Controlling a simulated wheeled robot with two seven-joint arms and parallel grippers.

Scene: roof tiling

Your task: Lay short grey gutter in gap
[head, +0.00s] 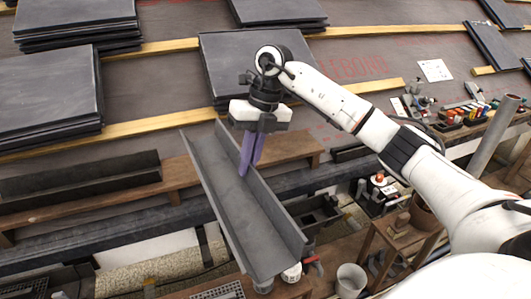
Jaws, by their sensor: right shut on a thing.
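A short grey gutter (238,215) with an open trough shape hangs at a slant in the middle of the head view. My right gripper (244,172) points down with its purple fingers shut on the gutter's right wall. The gutter's near end reaches down over the front edge of the roof. A gap in the eaves gutter line lies around and behind it, between a dark gutter piece (80,177) at left and another dark piece (350,152) at right. The held gutter hides part of this gap. My left gripper is not in view.
Stacks of dark slates (45,92) lie on the roof between yellow wooden battens (150,123). A brown board (100,207) runs along the eaves. Tools and small items (470,112) sit at the right. A white bucket (351,279) stands below.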

